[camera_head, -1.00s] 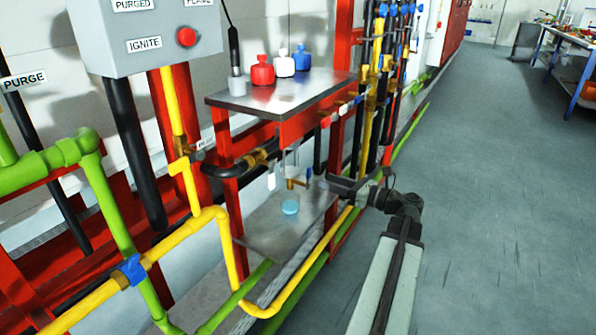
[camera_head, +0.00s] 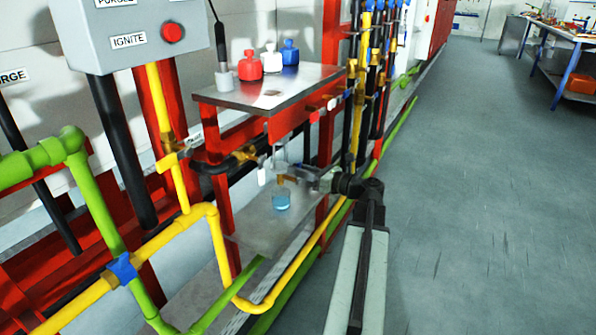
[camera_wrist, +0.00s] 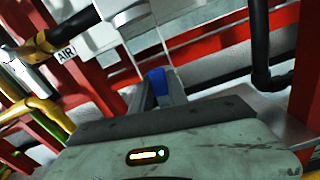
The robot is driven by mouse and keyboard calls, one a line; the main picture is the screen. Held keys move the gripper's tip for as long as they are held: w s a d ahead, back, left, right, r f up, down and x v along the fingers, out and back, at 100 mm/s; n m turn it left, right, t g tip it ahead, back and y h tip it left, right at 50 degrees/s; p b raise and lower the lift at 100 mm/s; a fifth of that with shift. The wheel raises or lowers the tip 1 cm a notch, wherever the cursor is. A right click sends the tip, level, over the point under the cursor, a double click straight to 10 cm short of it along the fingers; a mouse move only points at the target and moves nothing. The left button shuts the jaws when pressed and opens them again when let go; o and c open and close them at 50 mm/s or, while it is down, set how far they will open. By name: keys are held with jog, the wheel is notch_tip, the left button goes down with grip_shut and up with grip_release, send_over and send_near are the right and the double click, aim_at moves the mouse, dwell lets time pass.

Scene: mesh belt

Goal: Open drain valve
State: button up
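The drain valve is a small brass fitting (camera_head: 283,180) under a clear vertical tube at the front of the metal stand. In the head view my gripper (camera_head: 308,178) is level with it and largely hides its handle. In the wrist view the blue handle (camera_wrist: 157,80) shows between the two grey fingers (camera_wrist: 158,95) at their tips. I cannot tell whether the fingers press on it or only stand around it. A clear cup with blue liquid (camera_head: 281,201) stands on the lower shelf below the valve.
The stand's top plate (camera_head: 265,92) carries red, white and blue bottles. Yellow pipe (camera_head: 221,260) and green pipe (camera_head: 108,215) run in front and to the left. Black pipe (camera_wrist: 262,50) hangs at right in the wrist view. Open floor (camera_head: 470,200) lies to the right.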

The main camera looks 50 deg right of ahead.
grip_shut()
jog(key=shift+s+a+n, duration=0.15)
jog(key=shift+a+n, duration=0.2)
jog(key=shift+n, duration=0.75)
jog(key=o, duration=0.8)
grip_release()
jog(key=v, duration=0.7)
jog(key=shift+s+d, duration=0.1)
jog(key=shift+s, duration=0.3)
